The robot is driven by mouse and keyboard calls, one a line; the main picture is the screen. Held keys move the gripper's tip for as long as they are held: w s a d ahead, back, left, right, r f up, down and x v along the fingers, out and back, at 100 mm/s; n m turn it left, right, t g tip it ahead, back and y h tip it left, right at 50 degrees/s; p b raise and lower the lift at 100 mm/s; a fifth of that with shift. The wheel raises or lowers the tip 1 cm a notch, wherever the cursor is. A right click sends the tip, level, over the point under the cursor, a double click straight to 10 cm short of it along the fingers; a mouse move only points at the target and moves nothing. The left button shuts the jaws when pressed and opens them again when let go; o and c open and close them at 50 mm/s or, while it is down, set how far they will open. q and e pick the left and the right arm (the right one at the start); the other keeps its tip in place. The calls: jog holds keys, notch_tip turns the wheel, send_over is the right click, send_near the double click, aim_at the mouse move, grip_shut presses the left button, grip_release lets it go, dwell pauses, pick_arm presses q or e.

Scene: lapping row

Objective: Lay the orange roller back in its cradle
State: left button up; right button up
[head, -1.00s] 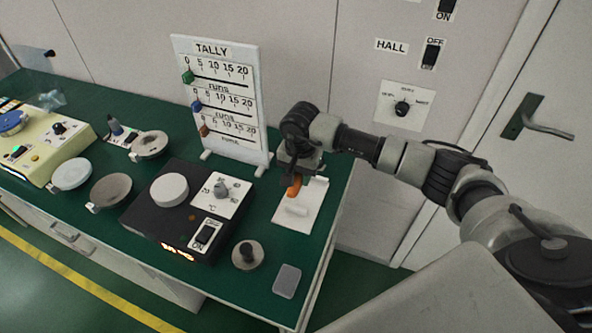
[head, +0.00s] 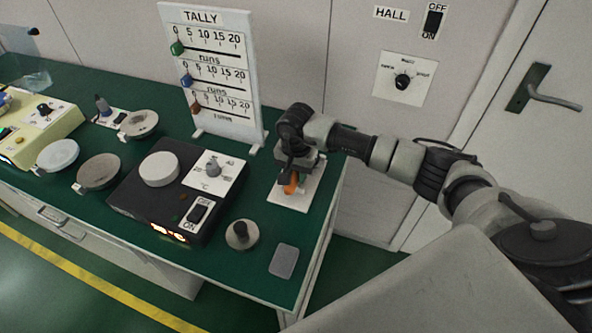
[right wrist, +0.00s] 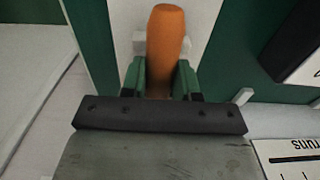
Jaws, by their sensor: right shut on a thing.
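The orange roller (head: 291,184) is between the jaws of my right gripper (head: 289,176), over a white base plate (head: 287,200) at the right end of the green bench. In the right wrist view the roller (right wrist: 165,40) points away from my right gripper (right wrist: 161,75), whose green fingers are shut on it. White cradle blocks (right wrist: 139,42) show on both sides of the roller, partly hidden by it. I cannot tell whether the roller touches the cradle or hangs just above it. My left gripper is not in view.
A tally board (head: 222,75) stands behind and left of my right gripper. A black heater box (head: 150,205) with a white disc on top is to the left. A round knobbed piece (head: 241,234) and a grey pad (head: 284,260) lie nearer the front.

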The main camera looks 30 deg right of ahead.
jog(key=o, duration=1)
notch_tip(320, 180, up, 11)
jog(key=b, duration=0.1)
jog(key=shift+f, duration=0.15)
jog(key=shift+s, duration=0.1)
dwell(0.3)
